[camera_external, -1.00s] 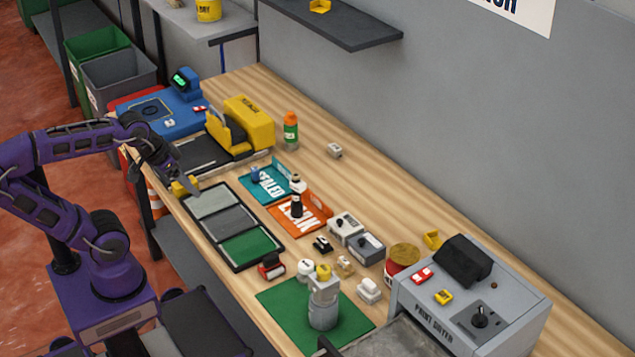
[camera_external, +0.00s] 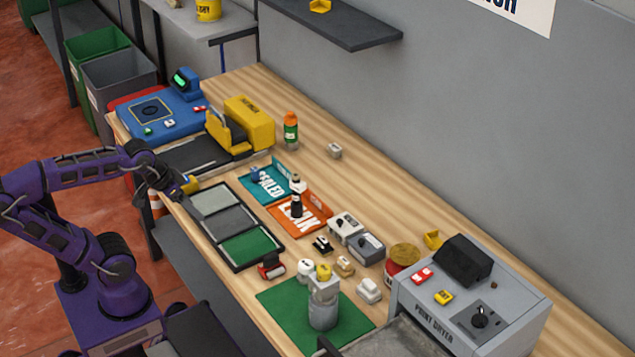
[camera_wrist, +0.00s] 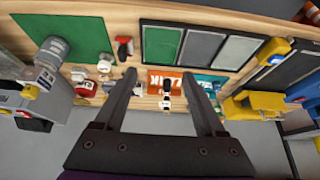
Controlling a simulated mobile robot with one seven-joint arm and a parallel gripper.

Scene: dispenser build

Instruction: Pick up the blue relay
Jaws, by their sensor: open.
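A small blue piece (camera_external: 257,174) stands on the teal tray (camera_external: 250,193) marked SEALED; it is too small for me to tell whether it is the blue relay. I cannot pick out a blue relay with certainty elsewhere. My gripper (camera_wrist: 160,76) is open and empty in the wrist view, its two dark fingers well apart, with the orange tray (camera_wrist: 177,82) beyond them. In the external view my gripper (camera_external: 178,190) is at the bench's left edge, beside the three-panel dark tray (camera_external: 231,223) and apart from the teal tray.
A yellow machine (camera_external: 250,122) and a blue station (camera_external: 155,112) with small parts stand at the far left end. A green mat (camera_external: 275,310) holds a grey cylinder (camera_external: 323,308). A grey paint dryer (camera_external: 425,312) fills the right end. The bench along the wall is mostly clear.

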